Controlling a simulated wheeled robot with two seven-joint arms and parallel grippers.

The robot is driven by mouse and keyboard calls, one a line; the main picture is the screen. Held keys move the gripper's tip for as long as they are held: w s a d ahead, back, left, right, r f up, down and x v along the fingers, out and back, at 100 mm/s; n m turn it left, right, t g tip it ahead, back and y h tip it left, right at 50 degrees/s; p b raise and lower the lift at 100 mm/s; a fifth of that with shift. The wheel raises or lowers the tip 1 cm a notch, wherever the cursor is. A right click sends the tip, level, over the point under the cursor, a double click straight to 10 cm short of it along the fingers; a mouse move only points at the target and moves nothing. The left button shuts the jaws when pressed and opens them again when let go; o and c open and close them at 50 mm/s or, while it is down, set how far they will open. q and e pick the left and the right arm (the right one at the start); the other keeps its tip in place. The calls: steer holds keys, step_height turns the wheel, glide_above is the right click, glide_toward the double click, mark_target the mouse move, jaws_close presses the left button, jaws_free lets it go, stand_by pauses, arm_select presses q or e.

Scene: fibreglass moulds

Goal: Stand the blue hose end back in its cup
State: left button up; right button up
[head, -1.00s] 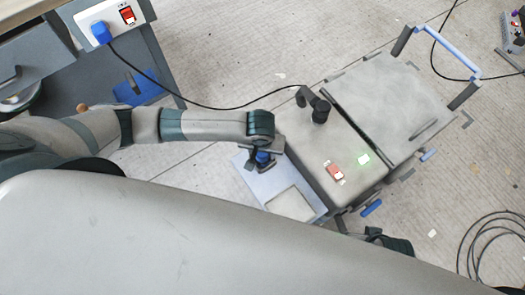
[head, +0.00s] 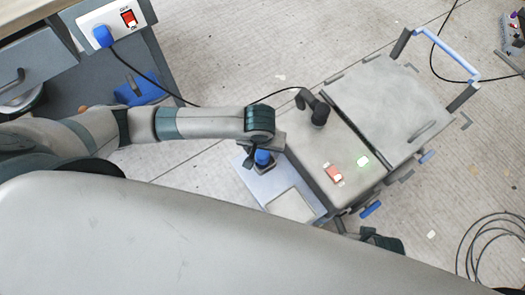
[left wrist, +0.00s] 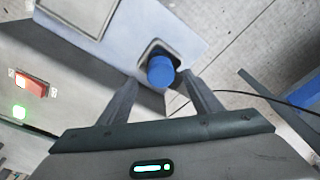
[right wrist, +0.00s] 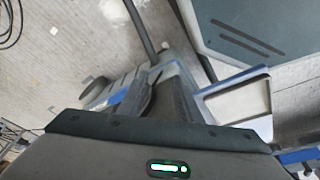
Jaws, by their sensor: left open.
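The blue hose end (head: 263,157) stands in a dark square cup (head: 266,168) on the pale shelf at the cart's near side. In the left wrist view the hose end (left wrist: 161,70) shows from above, seated in the cup (left wrist: 151,50) and looking upright. My left gripper (head: 262,146) is just above it. Its fingers (left wrist: 158,82) are open, one on each side of the blue top, with gaps visible. My right gripper (right wrist: 155,84) is low beside the cart, its fingers close together with nothing clearly held.
The grey cart (head: 330,160) carries a red switch (head: 334,174), a lit green lamp (head: 363,161) and a black elbow fitting (head: 319,111). A black cable runs from the blue plug (head: 103,36) to the cart. A coiled hose (head: 490,245) lies on the floor at right.

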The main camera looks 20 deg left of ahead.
arm_select(q)
step_height(320, 180, up, 7)
steer(key=s+p, duration=0.1)
arm_select(e)
steer(key=x, duration=0.4)
steer(key=shift+s+d, duration=0.1)
steer(key=shift+s, duration=0.15)
arm_select(q)
steer(key=shift+d, duration=0.15)
